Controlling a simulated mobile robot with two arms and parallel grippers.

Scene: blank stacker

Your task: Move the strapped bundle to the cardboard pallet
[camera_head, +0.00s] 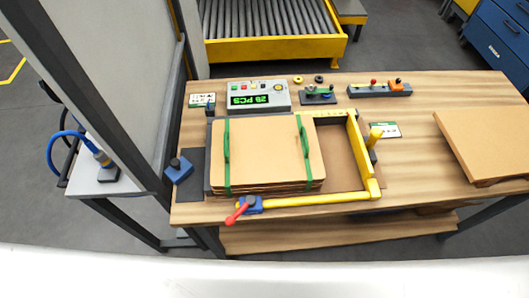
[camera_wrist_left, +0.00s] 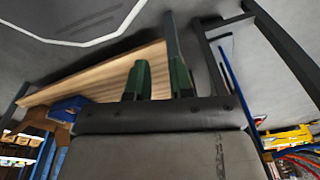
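The strapped bundle (camera_head: 265,150) is a stack of tan cardboard sheets with two green straps, each with a raised loop on top. It lies flat at the left of the wooden table, inside a yellow stop frame (camera_head: 320,198). The cardboard pallet (camera_head: 490,140), a flat brown board, lies at the table's right end. Neither gripper shows in the head view. In the left wrist view my left gripper (camera_wrist_left: 160,78) has two green-padded fingers apart with nothing between them. It is away from the bundle. My right gripper is not in view.
A counter box (camera_head: 258,97) with a green display stands behind the bundle. A red-handled clamp (camera_head: 240,210) is at the front left corner. Small control boxes (camera_head: 380,89) line the back edge. A grey post and panel (camera_head: 120,90) rise at the left. Bare tabletop (camera_head: 415,165) lies between the frame and pallet.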

